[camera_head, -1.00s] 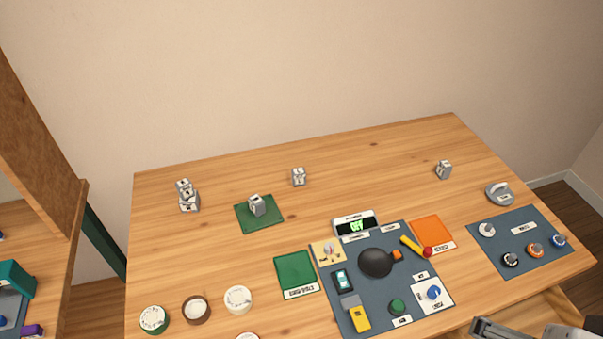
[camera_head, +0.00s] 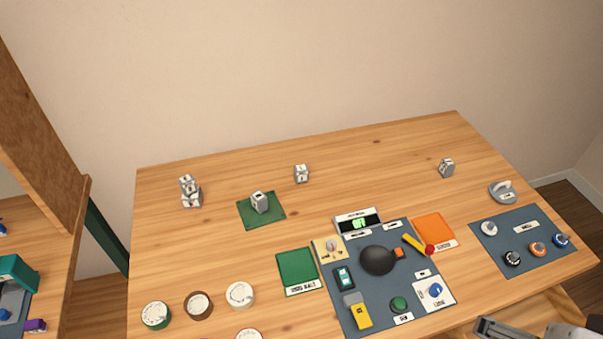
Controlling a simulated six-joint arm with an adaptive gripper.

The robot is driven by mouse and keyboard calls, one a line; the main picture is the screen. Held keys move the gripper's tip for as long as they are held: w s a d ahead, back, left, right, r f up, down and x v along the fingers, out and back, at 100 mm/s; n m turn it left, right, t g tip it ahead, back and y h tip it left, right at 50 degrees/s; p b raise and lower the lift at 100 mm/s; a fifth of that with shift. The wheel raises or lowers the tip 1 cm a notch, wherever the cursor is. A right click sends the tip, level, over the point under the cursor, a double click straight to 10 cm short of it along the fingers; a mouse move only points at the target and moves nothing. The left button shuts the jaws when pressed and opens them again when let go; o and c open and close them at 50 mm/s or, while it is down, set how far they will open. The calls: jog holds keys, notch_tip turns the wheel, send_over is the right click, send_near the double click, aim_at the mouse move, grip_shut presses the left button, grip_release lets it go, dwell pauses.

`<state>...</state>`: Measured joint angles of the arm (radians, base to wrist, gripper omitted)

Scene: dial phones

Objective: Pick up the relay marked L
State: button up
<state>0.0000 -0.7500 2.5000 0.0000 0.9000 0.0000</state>
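Several small grey-white relay blocks stand on the wooden table in the head view. Two are stacked at the left, an upper relay (camera_head: 187,184) on a lower relay (camera_head: 192,198). One relay (camera_head: 259,202) stands on a green mat (camera_head: 273,220). Another relay (camera_head: 301,173) stands at the back middle, and one more relay (camera_head: 446,168) at the back right. Their markings are too small to read, so I cannot tell which is L. My gripper (camera_head: 497,328) shows only in part at the bottom right edge, far from all the relays; its fingertips are not clear.
A blue-grey panel (camera_head: 372,305) with a display, dark dome, lever and buttons fills the front middle. A second mat (camera_head: 509,228) with several knobs lies right. Round dials (camera_head: 240,295) stand front left. A shelf (camera_head: 47,120) stands left. The back middle is mostly clear.

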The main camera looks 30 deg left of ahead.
jog(key=c, duration=1.1)
jog(key=shift+o, duration=0.2)
jog(key=shift+w, duration=0.15)
jog(key=w+a+n+t+y, duration=0.1)
jog(key=w+a, duration=0.3)
jog(key=w, duration=0.4)
jog(key=w+a+n+t, duration=0.1)
jog(key=w+a, duration=0.3)
jog(key=w, duration=0.4)
jog(key=w+a+f+n+t+y, duration=0.1)
jog(key=w+a+f+n+y, duration=0.15)
jog(key=w+a, duration=1)
jog(key=n+t+y, duration=0.2)
jog(key=n+y, duration=0.2)
jog(key=y, duration=0.1)
send_near(301, 174)
jog(key=w, duration=0.3)
jog(key=shift+w+a, duration=0.2)
jog(key=shift+w, duration=0.15)
jog(key=shift+s+a+f+y, duration=0.2)
jog(key=shift+a+f+y, duration=0.05)
jog(key=shift+a+f, duration=0.25)
